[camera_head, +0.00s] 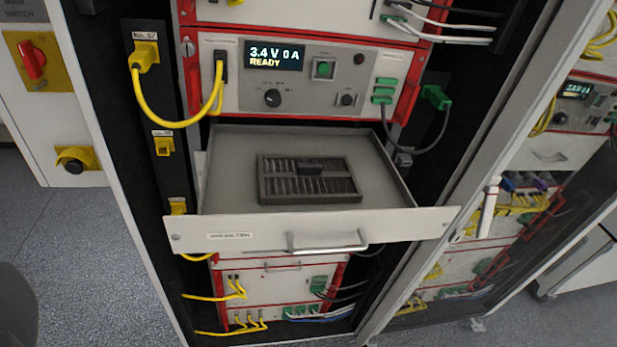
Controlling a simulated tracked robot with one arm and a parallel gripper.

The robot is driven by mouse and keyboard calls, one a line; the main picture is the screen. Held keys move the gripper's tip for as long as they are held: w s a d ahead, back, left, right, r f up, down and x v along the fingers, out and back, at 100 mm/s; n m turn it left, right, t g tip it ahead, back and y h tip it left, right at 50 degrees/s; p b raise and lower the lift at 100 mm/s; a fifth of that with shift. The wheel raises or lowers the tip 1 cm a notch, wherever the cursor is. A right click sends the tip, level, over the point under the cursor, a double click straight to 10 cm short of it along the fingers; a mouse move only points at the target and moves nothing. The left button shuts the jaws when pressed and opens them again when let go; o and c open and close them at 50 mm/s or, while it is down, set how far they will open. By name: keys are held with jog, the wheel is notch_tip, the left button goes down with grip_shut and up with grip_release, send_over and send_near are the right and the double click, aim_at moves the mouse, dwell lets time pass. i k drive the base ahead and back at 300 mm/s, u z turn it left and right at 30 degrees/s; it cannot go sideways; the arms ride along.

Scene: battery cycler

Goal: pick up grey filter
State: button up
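The grey filter (308,184) is a dark grey rectangular frame with rows of slats and a small raised block near its middle. It lies flat inside an open drawer (240,150), in the middle of the drawer floor, with bare floor around it. The drawer is pulled out of the rack and has a white front with a label and a metal handle (328,243). My gripper does not show clearly in the camera head view.
Above the drawer is a panel with a lit display (273,57) reading 3.4 V 0 A READY. A yellow cable (150,115) loops at the left and a dark cable with green plugs (437,97) at the right. Rack posts (465,200) flank the drawer.

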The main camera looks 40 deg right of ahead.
aim_at(284, 179)
jog(key=k, duration=0.65)
jog(key=u, duration=0.3)
jog(key=i, duration=1.8)
jog(key=z, duration=0.75)
